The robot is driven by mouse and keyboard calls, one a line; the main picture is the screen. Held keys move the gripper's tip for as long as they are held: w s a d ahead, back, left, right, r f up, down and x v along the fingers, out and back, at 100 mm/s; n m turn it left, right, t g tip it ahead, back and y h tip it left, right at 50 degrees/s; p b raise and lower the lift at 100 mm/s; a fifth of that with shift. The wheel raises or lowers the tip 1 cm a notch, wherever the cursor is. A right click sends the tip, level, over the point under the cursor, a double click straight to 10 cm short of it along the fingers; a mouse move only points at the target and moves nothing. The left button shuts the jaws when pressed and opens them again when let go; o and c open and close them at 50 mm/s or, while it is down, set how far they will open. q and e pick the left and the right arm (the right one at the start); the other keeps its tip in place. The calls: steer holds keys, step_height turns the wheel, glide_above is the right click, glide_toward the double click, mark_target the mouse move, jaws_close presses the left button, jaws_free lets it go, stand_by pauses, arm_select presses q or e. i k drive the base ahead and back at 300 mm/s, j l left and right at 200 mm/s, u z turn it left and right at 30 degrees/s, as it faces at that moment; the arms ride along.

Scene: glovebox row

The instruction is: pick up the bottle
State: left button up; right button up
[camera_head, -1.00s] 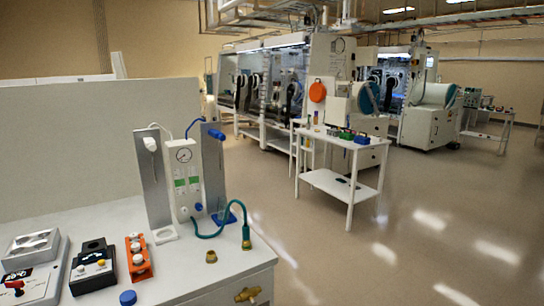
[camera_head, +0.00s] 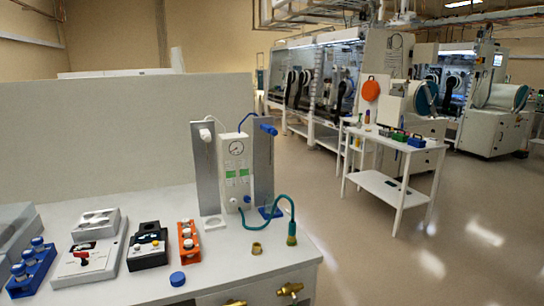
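Neither of my grippers is in view. I cannot tell which thing is the task's bottle. A blue rack (camera_head: 32,277) at the far left of the near bench holds blue-capped containers that look like small bottles (camera_head: 38,244). An orange rack (camera_head: 196,240) near the bench's middle holds small white-topped items (camera_head: 188,243). On the far white table, a thin upright item (camera_head: 367,117) could be a small bottle, but it is too small to tell.
The near bench (camera_head: 225,270) also bears a white device with a red switch (camera_head: 88,258), a black box (camera_head: 147,246), a blue cap (camera_head: 177,279) and a gauge panel (camera_head: 236,178) with a green hose (camera_head: 280,218). Open floor (camera_head: 400,265) lies right, before a white table (camera_head: 388,187).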

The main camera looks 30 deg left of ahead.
mark_target(270, 198)
steer(key=i+u, duration=0.15)
steer(key=u, duration=0.25)
steer(key=i+l+u, duration=0.1)
steer(key=u, duration=0.3)
steer(key=i+l+u, duration=0.15)
steer(key=u, duration=0.2)
steer(key=i+l+u, duration=0.15)
steer(key=l, duration=0.15)
steer(key=i+l+u, duration=0.15)
steer(key=l+u, duration=0.15)
steer(key=l, duration=0.25)
steer(key=i+l, duration=0.15)
steer(key=l, duration=0.2)
steer(key=i+l+u, duration=0.1)
steer(key=l, duration=0.25)
steer(key=i+l, duration=0.15)
steer(key=l, duration=0.25)
steer(key=i+l, duration=0.15)
steer(key=l, duration=0.2)
steer(key=i+l+u, duration=0.1)
steer(key=l, duration=0.3)
